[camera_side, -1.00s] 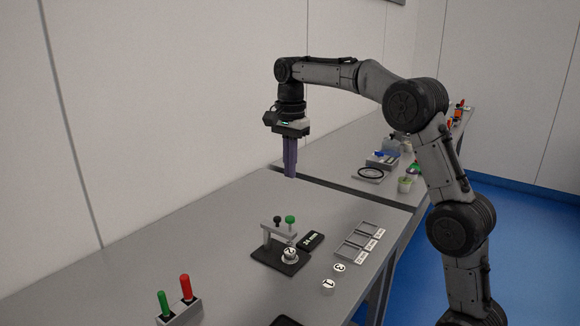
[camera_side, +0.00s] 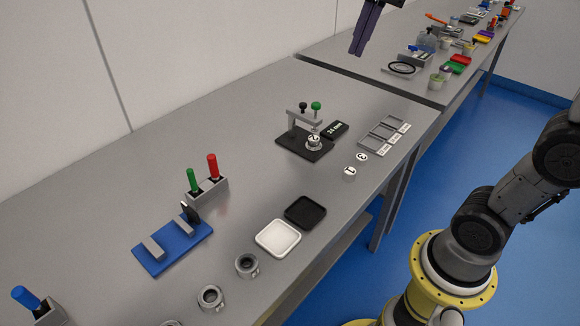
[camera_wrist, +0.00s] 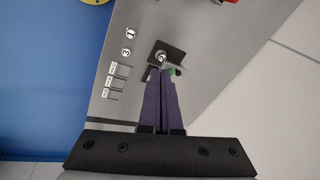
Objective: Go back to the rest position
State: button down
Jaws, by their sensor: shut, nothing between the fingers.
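My gripper (camera_side: 359,52) is at the top edge of the side view, its purple fingers together and pointing down, above the far part of the near table. It is shut and empty. In the wrist view the closed fingers of my gripper (camera_wrist: 161,74) point toward the black-based fixture (camera_wrist: 178,53), which lies beyond the tips. In the side view this fixture (camera_side: 290,143) carries a grey bridge with a black and a green knob, and a round piece marked 2 (camera_side: 313,141) sits on its base.
A black 24 mm display (camera_side: 335,130), a grey slotted tray (camera_side: 378,135) and numbered round pieces (camera_side: 349,171) stand near the fixture. Closer are white (camera_side: 278,238) and black (camera_side: 306,212) trays, a blue stand (camera_side: 160,258) and red and green handles (camera_side: 212,166). A second table holds many items.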

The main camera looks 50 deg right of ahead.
jog(key=s+a+f+n+t, duration=0.2)
jog(key=s+a+f+n, duration=0.1)
jog(key=s+f+n, duration=1)
jog(key=shift+s+f+n, duration=0.3)
jog(key=shift+s+f, duration=0.05)
jog(key=shift+f, duration=0.1)
